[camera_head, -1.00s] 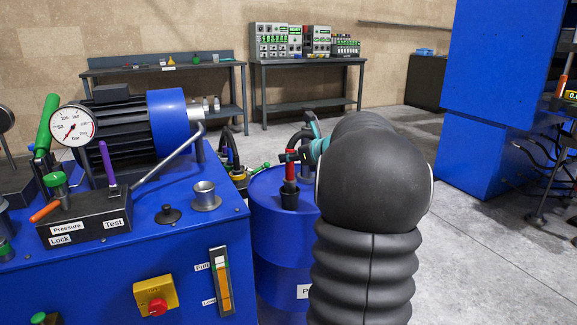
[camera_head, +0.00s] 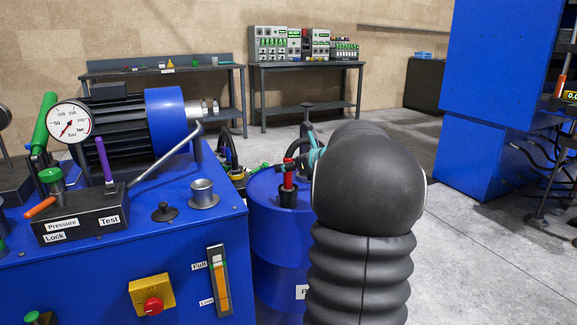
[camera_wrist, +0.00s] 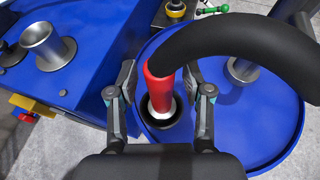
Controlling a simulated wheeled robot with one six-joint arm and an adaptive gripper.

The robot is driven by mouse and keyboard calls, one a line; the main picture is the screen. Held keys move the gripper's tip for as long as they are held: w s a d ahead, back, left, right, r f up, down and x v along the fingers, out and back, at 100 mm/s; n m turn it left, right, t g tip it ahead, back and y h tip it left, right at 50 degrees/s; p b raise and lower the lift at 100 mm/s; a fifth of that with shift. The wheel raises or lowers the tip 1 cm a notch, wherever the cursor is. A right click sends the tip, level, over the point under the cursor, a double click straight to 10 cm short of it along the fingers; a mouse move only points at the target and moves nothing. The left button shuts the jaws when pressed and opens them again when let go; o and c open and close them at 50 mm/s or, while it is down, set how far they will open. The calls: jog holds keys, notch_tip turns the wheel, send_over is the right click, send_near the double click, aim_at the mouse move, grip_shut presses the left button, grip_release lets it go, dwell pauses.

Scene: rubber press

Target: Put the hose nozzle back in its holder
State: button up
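The hose nozzle (camera_wrist: 159,90) has a red grip and a pale lower collar, with a thick black hose (camera_wrist: 235,38) curving off its top. It stands roughly upright in the round black holder (camera_wrist: 147,124) on the blue drum lid; how deep it sits cannot be told. My gripper (camera_wrist: 160,85) is open, with one finger on each side of the red grip and visible gaps to both. In the head view, the red nozzle (camera_head: 288,178) rises above the black holder (camera_head: 288,198), and my arm hides most of my gripper (camera_head: 305,158).
The blue drum (camera_head: 268,232) stands beside the blue press unit (camera_head: 110,260). A flared metal neck (camera_wrist: 48,48) sits on the unit's top, left of my gripper. A grey metal pipe (camera_wrist: 243,70) stands on the drum lid to the right. Open floor lies right of my arm.

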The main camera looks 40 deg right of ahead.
jog(key=shift+r, duration=0.35)
jog(key=a+v, duration=0.1)
jog(key=v, duration=1.1)
jog(key=s+a+f+n+g+y, duration=0.1)
jog(key=a+f+n+g, duration=0.15)
jog(key=a+n, duration=0.7)
jog(key=s+a+f+n+g+y, duration=0.1)
jog(key=s+a+f+n+g, duration=0.3)
jog(key=a, duration=1)
jog(key=s+a+f+n+h, duration=0.1)
jog(key=s+a+f+n, duration=0.2)
jog(key=s+a+n, duration=0.3)
jog(key=s+a+f+n+g+h, duration=0.1)
jog(key=s+a+f+n, duration=0.3)
jog(key=n, duration=1.1)
jog(key=s+a+h, duration=0.1)
jog(key=s+a, duration=0.2)
jog(key=s, duration=0.1)
jog(key=shift+n, duration=0.35)
